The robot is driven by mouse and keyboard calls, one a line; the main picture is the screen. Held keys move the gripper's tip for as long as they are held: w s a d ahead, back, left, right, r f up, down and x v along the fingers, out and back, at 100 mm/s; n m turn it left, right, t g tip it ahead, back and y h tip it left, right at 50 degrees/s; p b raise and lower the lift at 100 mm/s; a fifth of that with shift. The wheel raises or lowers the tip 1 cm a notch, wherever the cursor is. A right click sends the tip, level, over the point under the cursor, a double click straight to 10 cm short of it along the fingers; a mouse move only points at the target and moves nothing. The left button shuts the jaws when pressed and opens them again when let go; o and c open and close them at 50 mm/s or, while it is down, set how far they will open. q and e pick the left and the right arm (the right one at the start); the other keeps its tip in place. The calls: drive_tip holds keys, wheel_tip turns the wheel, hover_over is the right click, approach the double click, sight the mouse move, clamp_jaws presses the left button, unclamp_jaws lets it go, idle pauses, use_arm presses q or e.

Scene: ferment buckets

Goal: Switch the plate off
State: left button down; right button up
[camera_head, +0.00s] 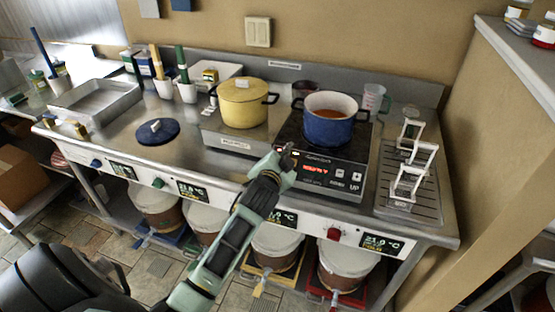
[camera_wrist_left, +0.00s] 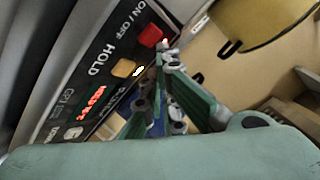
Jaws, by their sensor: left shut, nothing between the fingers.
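The black hot plate (camera_head: 335,183) stands on the steel counter with a blue pot (camera_head: 327,125) of reddish liquid on it. Its red display (camera_head: 315,168) is lit. In the left wrist view the panel has a red ON/OFF button (camera_wrist_left: 150,35), an orange HOLD button (camera_wrist_left: 123,68) and the lit display (camera_wrist_left: 95,103). My left gripper (camera_head: 287,151) is shut and empty at the panel's left end. Its fingertips (camera_wrist_left: 165,52) are right beside the red button; I cannot tell whether they touch it. My right gripper is not in view.
A yellow pot (camera_head: 243,103) stands left of the plate, and a drying rack (camera_head: 408,208) lies to the right. A blue lid (camera_head: 158,131) and a metal tray (camera_head: 97,105) are further left. Several buckets stand under the counter.

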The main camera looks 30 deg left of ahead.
use_arm(q)
drive_tip(key=shift+w+f, duration=0.25)
drive_tip(key=shift+f, duration=0.25)
idle(0.7)
drive_tip(key=shift+s+r+p, duration=0.2)
drive_tip(key=shift+r+p, duration=0.3)
drive_tip(key=shift+r, duration=0.05)
drive_tip(key=shift+s+r+p, duration=0.25)
drive_tip(key=shift+p, duration=0.05)
drive_tip(key=s+r+p, duration=0.1)
drive_tip(key=p, duration=0.1)
drive_tip(key=s+r+p, duration=0.1)
drive_tip(key=r+p, duration=0.3)
drive_tip(key=shift+s+d+r, duration=0.1)
drive_tip(key=shift+s+d, duration=0.3)
idle(0.5)
